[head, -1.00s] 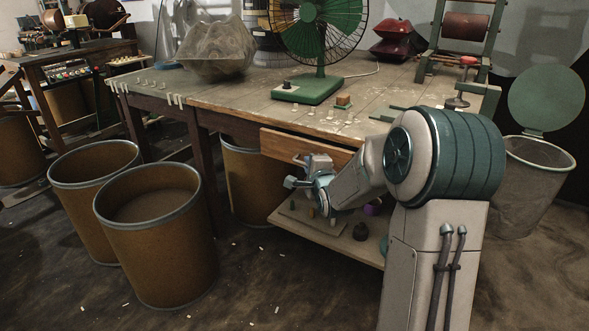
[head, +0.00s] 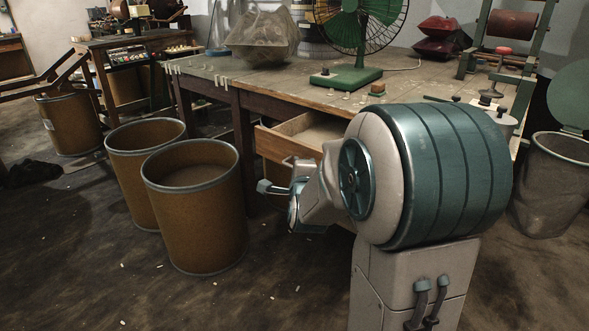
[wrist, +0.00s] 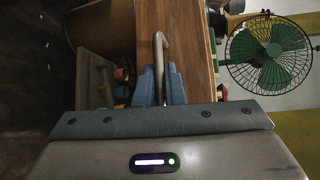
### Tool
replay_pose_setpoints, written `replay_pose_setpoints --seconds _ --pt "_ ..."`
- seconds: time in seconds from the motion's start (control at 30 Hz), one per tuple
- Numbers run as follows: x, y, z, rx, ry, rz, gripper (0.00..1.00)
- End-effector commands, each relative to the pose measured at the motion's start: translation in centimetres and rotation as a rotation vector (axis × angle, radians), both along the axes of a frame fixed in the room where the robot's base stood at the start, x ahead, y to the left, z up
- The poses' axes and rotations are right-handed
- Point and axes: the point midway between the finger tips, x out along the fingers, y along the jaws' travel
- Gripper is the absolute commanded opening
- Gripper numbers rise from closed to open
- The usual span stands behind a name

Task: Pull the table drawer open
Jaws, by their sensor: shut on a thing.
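The table drawer (head: 275,146) is slid part way out from under the wooden tabletop. Its inside shows as a pale, empty-looking box in the head view. In the wrist view the drawer front (wrist: 202,62) is a brown wooden panel with a metal bar handle (wrist: 159,48) along it. My gripper (wrist: 160,88) is shut on the handle, with blue fingers on either side of it. In the head view my gripper (head: 290,176) is in front of the drawer, and my arm hides the drawer's right part.
The table (head: 225,85) carries a green fan (head: 352,75), a rumpled translucent bag (head: 262,38) and small blocks. Two brown drums (head: 195,215) (head: 128,160) stand left of my gripper. A mesh bin (head: 550,190) stands at the right. Floor is open in front of the drums.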

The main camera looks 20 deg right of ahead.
Motion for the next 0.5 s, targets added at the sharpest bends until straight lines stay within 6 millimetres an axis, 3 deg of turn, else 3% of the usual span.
replay_pose_setpoints --seconds 0.37,0.4,0.43,0.5 --pt "-0.19 -0.25 -0.11 0.001 0.003 -0.008 0.0" --pt "-0.19 -0.25 -0.11 0.001 0.003 -0.008 0.2" --pt "-0.19 -0.23 -0.11 0.001 0.003 -0.007 0.28" --pt "-0.16 -0.17 -0.09 0.0 0.003 -0.006 0.3"
